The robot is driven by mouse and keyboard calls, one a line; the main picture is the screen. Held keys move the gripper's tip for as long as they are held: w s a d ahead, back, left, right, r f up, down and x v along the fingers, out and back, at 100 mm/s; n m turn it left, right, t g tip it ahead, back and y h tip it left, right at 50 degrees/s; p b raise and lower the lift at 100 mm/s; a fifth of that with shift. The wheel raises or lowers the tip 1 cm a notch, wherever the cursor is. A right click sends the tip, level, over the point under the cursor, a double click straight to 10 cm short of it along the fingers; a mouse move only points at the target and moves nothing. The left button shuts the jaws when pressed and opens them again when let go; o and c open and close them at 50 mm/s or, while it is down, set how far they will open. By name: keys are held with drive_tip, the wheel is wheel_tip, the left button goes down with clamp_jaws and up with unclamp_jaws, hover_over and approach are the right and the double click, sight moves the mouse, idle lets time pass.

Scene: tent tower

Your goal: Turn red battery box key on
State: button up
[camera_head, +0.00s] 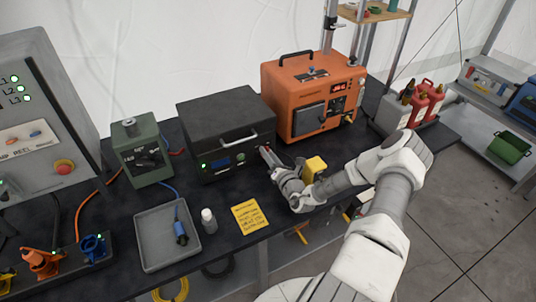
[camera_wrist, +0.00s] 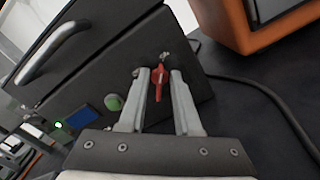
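A red key (camera_wrist: 158,84) sits on the front face of a black box (camera_head: 222,125), near its right end. In the wrist view, the key's grip points down, slightly tilted. My gripper (camera_wrist: 159,74) is open, with one finger on each side of the key and visible gaps between. In the head view, my gripper (camera_head: 264,153) is at the right front of the black box and hides the key. The box face also has a green button (camera_wrist: 113,102), a small blue display (camera_wrist: 83,117) and a lit green light (camera_wrist: 58,125).
An orange unit (camera_head: 312,95) stands close to the right of the black box. A green box (camera_head: 142,150) stands to its left. A grey tray (camera_head: 147,262), a small white bottle (camera_head: 208,221) and a yellow note (camera_head: 249,217) lie in front. A dark cable (camera_wrist: 262,90) runs on the right.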

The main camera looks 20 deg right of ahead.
drive_tip(key=s, duration=0.5)
drive_tip(key=s+b, duration=0.1)
drive_tip(key=s, duration=1.1)
drive_tip(key=shift+s+d+b, duration=0.25)
drive_tip(key=shift+d+b, duration=0.05)
drive_tip(key=shift+b, duration=0.05)
